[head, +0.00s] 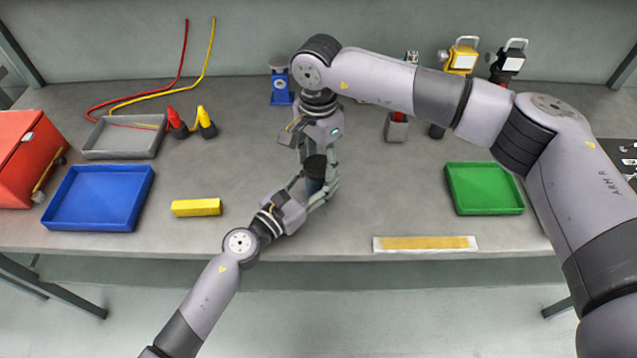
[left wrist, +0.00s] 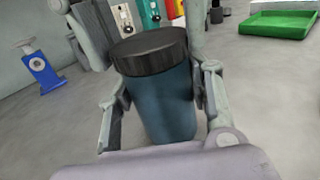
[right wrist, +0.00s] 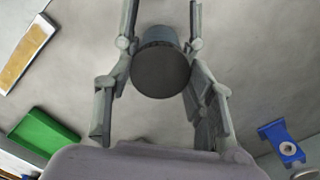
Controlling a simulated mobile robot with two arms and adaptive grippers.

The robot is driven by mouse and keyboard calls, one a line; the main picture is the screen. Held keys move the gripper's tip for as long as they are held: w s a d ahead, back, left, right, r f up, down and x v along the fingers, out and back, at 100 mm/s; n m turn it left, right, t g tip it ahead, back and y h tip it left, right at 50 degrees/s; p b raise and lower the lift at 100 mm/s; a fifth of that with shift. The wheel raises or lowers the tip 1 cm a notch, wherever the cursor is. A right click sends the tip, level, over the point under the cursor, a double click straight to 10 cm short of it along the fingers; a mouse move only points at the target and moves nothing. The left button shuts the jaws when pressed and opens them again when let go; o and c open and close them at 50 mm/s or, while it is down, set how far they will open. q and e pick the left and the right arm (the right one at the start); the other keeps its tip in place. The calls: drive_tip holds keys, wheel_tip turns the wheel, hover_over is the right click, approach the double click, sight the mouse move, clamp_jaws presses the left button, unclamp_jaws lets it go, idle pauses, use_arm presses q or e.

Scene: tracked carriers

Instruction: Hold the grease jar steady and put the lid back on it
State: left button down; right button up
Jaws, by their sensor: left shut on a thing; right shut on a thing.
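The grease jar (left wrist: 163,105) is a dark blue cylinder standing upright on the bench; a little of it shows in the head view (head: 314,186). My left gripper (head: 322,187) is shut around the jar's body from the near side. The black lid (left wrist: 148,50) is at the jar's top, level and roughly centred; I see no clear gap, but cannot tell whether it is fully seated. My right gripper (head: 316,160) comes from above and is shut on the lid, whose round top faces the right wrist camera (right wrist: 160,70). Gripper fingers partly hide both.
A yellow block (head: 197,207) and blue tray (head: 98,198) lie left, with a grey tray (head: 125,138) behind. A green tray (head: 484,188) and yellow-topped strip (head: 425,243) lie right. A blue device (head: 281,86) stands behind. Bench around the jar is clear.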

drive_tip(key=m, duration=1.4)
drive_tip(key=o, duration=1.3)
drive_tip(key=shift+r, duration=2.25)
drive_tip(key=shift+c, duration=0.4)
